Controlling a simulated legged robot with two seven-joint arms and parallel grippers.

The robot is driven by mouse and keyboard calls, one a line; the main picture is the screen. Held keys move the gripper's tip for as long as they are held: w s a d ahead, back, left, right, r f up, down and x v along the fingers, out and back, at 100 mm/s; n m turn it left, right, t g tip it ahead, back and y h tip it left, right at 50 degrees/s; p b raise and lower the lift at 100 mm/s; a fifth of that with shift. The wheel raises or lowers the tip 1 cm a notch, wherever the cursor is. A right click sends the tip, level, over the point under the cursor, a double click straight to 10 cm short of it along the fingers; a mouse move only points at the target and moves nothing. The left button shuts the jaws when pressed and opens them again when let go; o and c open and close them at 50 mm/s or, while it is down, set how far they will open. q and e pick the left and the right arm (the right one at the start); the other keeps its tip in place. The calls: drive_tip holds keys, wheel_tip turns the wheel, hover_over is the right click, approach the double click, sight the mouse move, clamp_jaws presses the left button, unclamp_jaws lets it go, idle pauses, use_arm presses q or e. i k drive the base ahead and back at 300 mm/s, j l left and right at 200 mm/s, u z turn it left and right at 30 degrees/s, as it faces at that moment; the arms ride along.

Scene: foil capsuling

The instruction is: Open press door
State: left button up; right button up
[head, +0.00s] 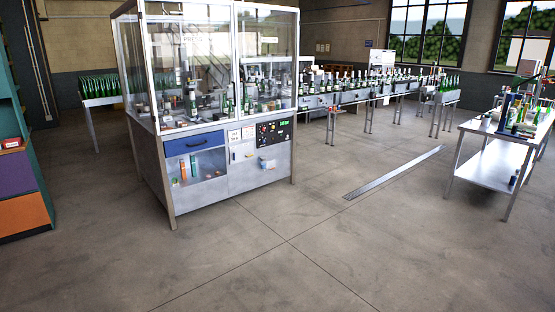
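The press (228,165) is a grey metal cabinet with a glazed upper enclosure, standing left of centre in the head view. Its front glass door panels (268,62) have light metal frames and look closed. Green bottles and machine parts show behind the glass. Below the glass are a blue drawer front (194,143) and a black control panel (273,133) with coloured buttons. The press stands some distance away across the floor. Neither of my grippers is in view.
A conveyor (370,92) with bottles runs behind the press. A steel table (500,140) stands at right, a shelf unit (22,165) at left. A long metal strip (395,172) lies on the floor. The foreground floor is clear.

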sight(188, 39)
drive_tip(key=i, duration=3.5)
